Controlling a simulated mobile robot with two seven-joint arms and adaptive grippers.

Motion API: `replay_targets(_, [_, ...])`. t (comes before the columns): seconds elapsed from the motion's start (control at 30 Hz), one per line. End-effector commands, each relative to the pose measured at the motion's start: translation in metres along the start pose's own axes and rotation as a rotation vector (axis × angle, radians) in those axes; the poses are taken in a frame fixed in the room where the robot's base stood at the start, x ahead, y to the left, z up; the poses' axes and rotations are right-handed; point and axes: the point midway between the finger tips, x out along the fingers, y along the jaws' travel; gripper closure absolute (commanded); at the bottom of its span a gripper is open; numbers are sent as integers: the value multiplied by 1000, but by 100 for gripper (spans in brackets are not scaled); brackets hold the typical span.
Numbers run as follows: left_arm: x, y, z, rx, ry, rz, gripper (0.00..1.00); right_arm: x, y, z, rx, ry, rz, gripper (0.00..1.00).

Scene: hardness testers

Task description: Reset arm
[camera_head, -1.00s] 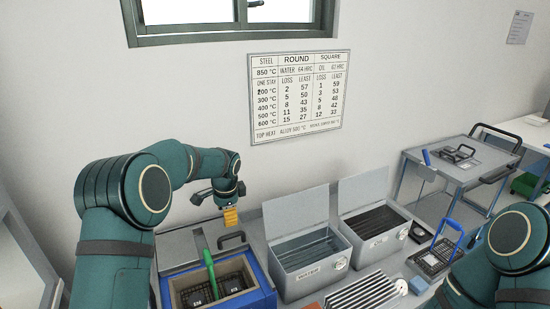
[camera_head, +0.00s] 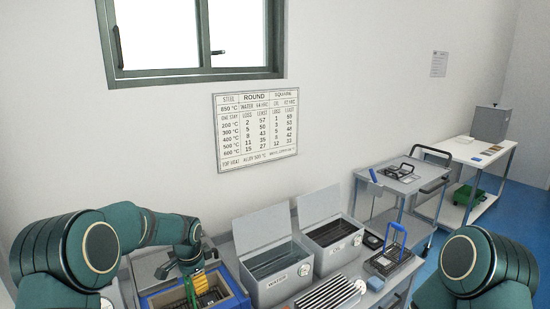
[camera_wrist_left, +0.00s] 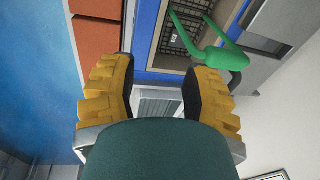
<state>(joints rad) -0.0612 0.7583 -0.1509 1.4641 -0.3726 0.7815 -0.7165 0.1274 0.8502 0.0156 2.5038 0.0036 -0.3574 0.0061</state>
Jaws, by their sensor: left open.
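My left arm comes in from the left, and its gripper (camera_head: 201,284) has yellow fingers. In the head view it overlaps the blue-sided box (camera_head: 240,291) and its green handle (camera_head: 189,293). In the left wrist view the gripper (camera_wrist_left: 160,88) is open, with its two yellow-and-black fingers spread and nothing between them. The green handle (camera_wrist_left: 222,58) and a dark basket (camera_wrist_left: 190,27) show beyond the right finger, apparently clear of it. My right arm's upper part is at the lower right; its gripper is out of view.
The water tank (camera_head: 281,291) and a second open tank (camera_head: 339,258) stand right of the box. A ribbed rack (camera_head: 330,295) lies in front. A dark basket with a blue handle (camera_head: 393,256), a grey cart (camera_head: 416,187) and a white table (camera_head: 483,152) are farther right.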

Motion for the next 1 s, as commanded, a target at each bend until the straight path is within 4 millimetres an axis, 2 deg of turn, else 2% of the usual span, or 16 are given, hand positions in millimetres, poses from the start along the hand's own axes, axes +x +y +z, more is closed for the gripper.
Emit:
replay_targets(0.03, [17,15,2,-33,15,26,52,1,0,0,0,1,0,53])
replay_targets(0.17, [52,58,5,-141,68,86,52,1,0,-1,0,1,0,53])
replay_targets(0.27, [81,102,12,-259,106,144,52,0,0,0,0,0,0,53])
replay_targets(0.4, [114,178,30,-484,148,236,52,0,0,0,0,0,0,53])
replay_targets(0.5, [126,232,49,-661,158,293,52,0,0,0,0,1,0,53])
replay_targets(0.6, [129,278,69,-821,154,329,52,0,0,0,0,1,0,53])
replay_targets(0.7, [126,310,86,-946,144,349,52,0,0,0,0,0,0,53])
replay_targets(0.8, [123,329,98,-1025,136,357,52,0,0,0,0,0,0,53])
replay_targets(1.0, [120,339,104,-1072,132,358,52,0,0,0,0,0,0,53])
